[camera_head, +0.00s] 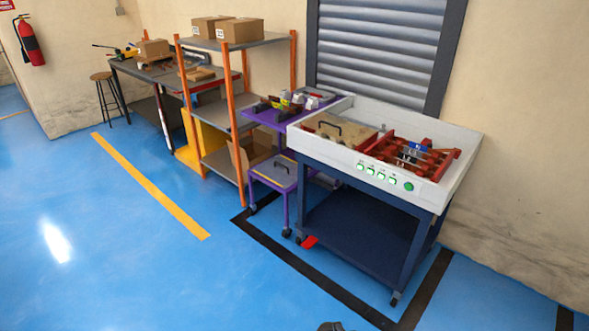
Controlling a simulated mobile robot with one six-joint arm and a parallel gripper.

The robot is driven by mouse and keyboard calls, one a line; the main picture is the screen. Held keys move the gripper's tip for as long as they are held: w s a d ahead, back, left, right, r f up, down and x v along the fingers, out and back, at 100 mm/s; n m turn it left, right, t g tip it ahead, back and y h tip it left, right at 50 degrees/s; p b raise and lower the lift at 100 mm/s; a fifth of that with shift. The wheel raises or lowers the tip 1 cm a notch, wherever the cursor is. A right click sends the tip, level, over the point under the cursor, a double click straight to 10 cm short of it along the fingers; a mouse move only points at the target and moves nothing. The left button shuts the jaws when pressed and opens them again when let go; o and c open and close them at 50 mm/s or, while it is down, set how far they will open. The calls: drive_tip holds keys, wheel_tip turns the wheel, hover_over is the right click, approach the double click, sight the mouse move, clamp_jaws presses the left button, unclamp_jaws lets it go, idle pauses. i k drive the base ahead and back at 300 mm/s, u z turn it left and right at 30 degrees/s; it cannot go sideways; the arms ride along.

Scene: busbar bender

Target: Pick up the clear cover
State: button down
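The busbar bender (345,185) stands at the right, with a white top tray on a dark blue frame. A flat tan-looking panel with a black handle (338,130) lies in the tray's left part; it may be the clear cover, but I cannot tell whether it is see-through. I cannot tell which panel is the clear cover. My gripper's fingers do not show; only a small dark shape, possibly part of my arm, shows at the bottom edge.
Red bending parts (410,155) fill the tray's right part. Green buttons (379,175) line its front. An orange-post shelf (240,165) and a workbench stand to the left. The blue floor (150,265) in front is clear.

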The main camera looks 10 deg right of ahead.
sight(280, 171)
drive_tip(key=k, duration=1.35)
drive_tip(key=z, duration=0.15)
drive_tip(key=i, duration=2.4)
drive_tip(key=u, duration=0.35)
drive_tip(key=i, duration=0.85)
drive_tip(key=u, duration=0.9)
drive_tip(key=i, duration=0.45)
drive_tip(key=u, duration=0.2)
